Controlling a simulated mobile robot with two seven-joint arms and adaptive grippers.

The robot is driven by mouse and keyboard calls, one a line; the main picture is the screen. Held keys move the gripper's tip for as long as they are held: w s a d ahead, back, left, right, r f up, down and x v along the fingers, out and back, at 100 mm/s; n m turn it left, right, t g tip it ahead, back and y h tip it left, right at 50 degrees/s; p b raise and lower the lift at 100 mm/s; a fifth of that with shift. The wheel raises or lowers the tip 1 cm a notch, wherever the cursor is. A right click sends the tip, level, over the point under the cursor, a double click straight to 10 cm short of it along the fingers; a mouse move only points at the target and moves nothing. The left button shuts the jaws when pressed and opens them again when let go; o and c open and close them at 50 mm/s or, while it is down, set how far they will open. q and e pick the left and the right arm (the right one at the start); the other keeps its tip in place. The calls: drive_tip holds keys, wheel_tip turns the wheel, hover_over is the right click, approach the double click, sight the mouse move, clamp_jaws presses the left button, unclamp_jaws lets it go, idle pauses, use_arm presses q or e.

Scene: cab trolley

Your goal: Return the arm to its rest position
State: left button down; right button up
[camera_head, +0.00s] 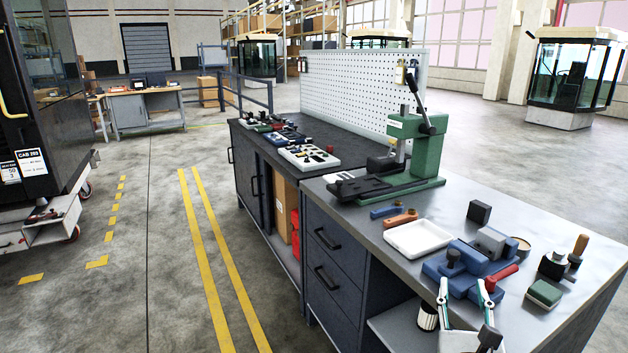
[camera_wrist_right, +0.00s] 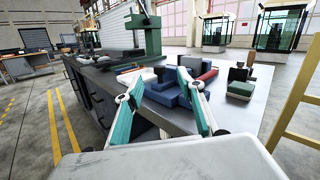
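My right gripper (camera_head: 463,290) shows at the lower right of the head view, at the front edge of the workbench, near the blue vise (camera_head: 462,268). Its two teal-and-white fingers are spread apart, with nothing visible between them. In the right wrist view, the right gripper (camera_wrist_right: 159,80) also shows open, with the blue vise (camera_wrist_right: 165,96) beyond the fingertips. I cannot tell whether the fingers touch the vise. My left gripper is not in view.
The bench (camera_head: 590,249) carries a white tray (camera_head: 418,237), a green arbor press (camera_head: 428,150), a black block (camera_head: 479,211) and a green-topped block (camera_head: 544,292). A lower shelf (camera_head: 395,328) lies below the bench edge. Open floor (camera_head: 165,270) with yellow lines lies left.

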drive_tip(key=s+a+f+n+y, duration=0.2)
drive_tip(key=a+f+n+y, duration=0.25)
drive_tip(key=n, duration=0.55)
drive_tip(key=s+a+f+n+t+y, duration=0.1)
drive_tip(key=s+a+f+n+y, duration=0.3)
drive_tip(key=n, duration=0.6)
drive_tip(key=s+a+f+n+y, duration=0.1)
drive_tip(key=a+f+n+y, duration=0.2)
drive_tip(key=a+n, duration=0.5)
drive_tip(key=s+d+f+n+g, duration=0.1)
drive_tip(key=s+f+n, duration=0.3)
drive_tip(key=f, duration=0.4)
drive_tip(key=s+d+f+n+g+h, duration=0.1)
drive_tip(key=s+f+n+g, duration=0.3)
drive_tip(key=f+n, duration=0.2)
drive_tip(key=s+d+f+n+g, duration=0.1)
drive_tip(key=s+f+n+g, duration=0.2)
drive_tip(key=f, duration=0.7)
drive_tip(key=shift+s+d+n+h, duration=0.3)
drive_tip(key=shift+s+n, duration=0.45)
drive_tip(key=shift+n, duration=0.35)
